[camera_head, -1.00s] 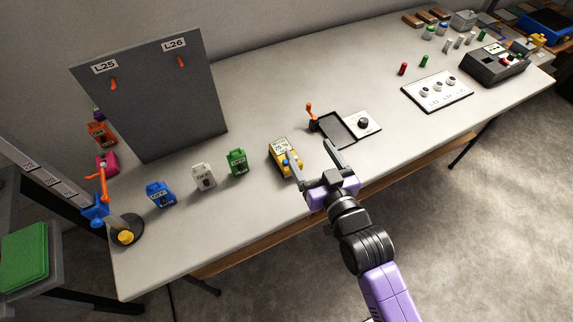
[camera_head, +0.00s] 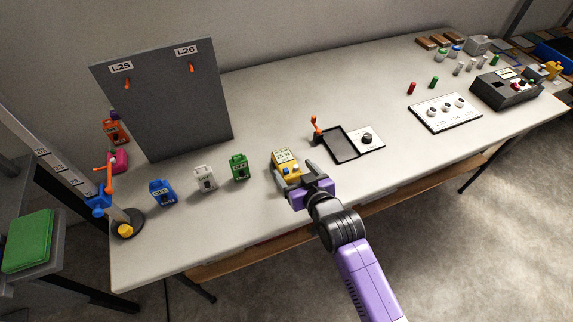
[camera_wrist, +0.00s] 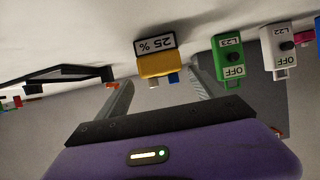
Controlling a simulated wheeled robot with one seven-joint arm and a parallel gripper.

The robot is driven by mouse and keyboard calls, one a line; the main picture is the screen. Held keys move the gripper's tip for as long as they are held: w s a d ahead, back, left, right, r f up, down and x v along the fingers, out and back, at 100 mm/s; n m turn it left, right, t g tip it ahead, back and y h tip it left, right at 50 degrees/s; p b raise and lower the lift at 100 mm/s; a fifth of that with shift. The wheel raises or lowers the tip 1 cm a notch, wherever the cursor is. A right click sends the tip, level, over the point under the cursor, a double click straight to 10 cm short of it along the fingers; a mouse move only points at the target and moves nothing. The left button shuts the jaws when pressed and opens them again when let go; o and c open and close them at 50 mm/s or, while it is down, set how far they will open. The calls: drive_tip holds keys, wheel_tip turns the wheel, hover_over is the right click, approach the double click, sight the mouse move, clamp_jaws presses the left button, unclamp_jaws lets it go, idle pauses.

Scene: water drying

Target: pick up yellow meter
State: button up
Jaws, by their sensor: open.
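The yellow meter (camera_head: 286,161) sits on the table in the head view, with a pale display label on its top. In the wrist view the yellow meter (camera_wrist: 159,62) shows a "25 %" label, seen upside down, and lies between and beyond the two fingers. My gripper (camera_head: 297,178) is at the meter's near side, open and empty. Its fingers (camera_wrist: 160,95) are spread apart in the wrist view. Whether a finger touches the meter cannot be told; the gripper hides part of the meter's near side in the head view.
A green box (camera_head: 239,167), a white box (camera_head: 205,178) and a blue box (camera_head: 162,193) stand left of the meter. A black tray (camera_head: 343,145) with an orange-handled lever is to its right. A grey panel (camera_head: 165,100) stands behind. The table's front edge is near.

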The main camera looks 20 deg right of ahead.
sight(287, 163)
drive_tip(key=shift+a+x, duration=0.15)
drive_tip(key=shift+x, duration=1.05)
drive_tip(key=shift+a+x, duration=0.1)
drive_tip(key=shift+x, duration=1.05)
drive_tip(key=shift+w+r, duration=0.1)
drive_tip(key=shift+r, duration=0.05)
drive_tip(key=shift+c, duration=0.2)
drive_tip(key=c, duration=1.5)
clamp_jaws()
drive_tip(key=shift+r, duration=0.1)
